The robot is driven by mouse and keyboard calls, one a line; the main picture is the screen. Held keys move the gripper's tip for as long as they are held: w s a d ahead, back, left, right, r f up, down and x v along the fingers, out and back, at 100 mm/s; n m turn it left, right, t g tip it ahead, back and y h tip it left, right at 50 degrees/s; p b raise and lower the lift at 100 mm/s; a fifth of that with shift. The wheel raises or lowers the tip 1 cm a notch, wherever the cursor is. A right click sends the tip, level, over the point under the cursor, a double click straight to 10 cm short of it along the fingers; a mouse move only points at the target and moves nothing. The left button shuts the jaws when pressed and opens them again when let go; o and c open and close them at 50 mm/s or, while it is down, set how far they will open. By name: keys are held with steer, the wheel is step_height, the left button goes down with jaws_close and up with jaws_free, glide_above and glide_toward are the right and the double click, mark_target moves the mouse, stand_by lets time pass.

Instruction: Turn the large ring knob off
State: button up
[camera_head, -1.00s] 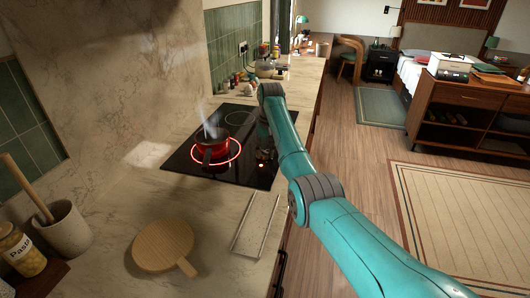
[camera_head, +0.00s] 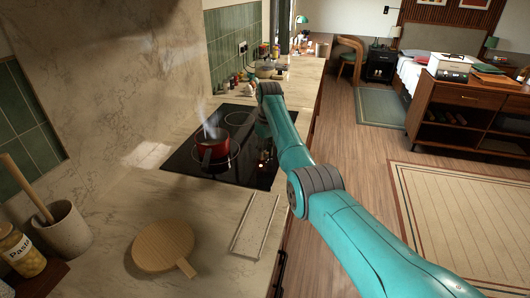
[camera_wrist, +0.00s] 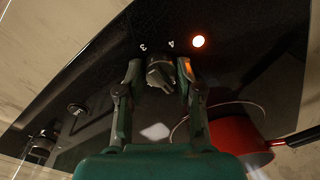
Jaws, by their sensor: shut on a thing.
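A dark knob (camera_wrist: 161,76) on the black cooktop sits between the fingers of my gripper (camera_wrist: 158,70) in the wrist view. The gripper is shut on it, one finger on each side. The large ring (camera_head: 236,157) shows as a thin pale outline around the pot in the head view, with no red glow. A red pot (camera_head: 211,147) stands on it, steaming. In the head view my arm hides most of the knob area.
A second knob (camera_wrist: 42,145) is at the lower left in the wrist view. The cooktop (camera_head: 190,168) is set in a marble counter. A round wooden board (camera_head: 162,246) and a utensil crock (camera_head: 64,235) are on the near counter. Open floor lies to the right.

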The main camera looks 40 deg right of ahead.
stand_by(0.3)
steer(key=o, duration=1.2)
steer(key=shift+c, duration=0.2)
step_height(320, 180, up, 12)
steer(key=shift+d, duration=0.45)
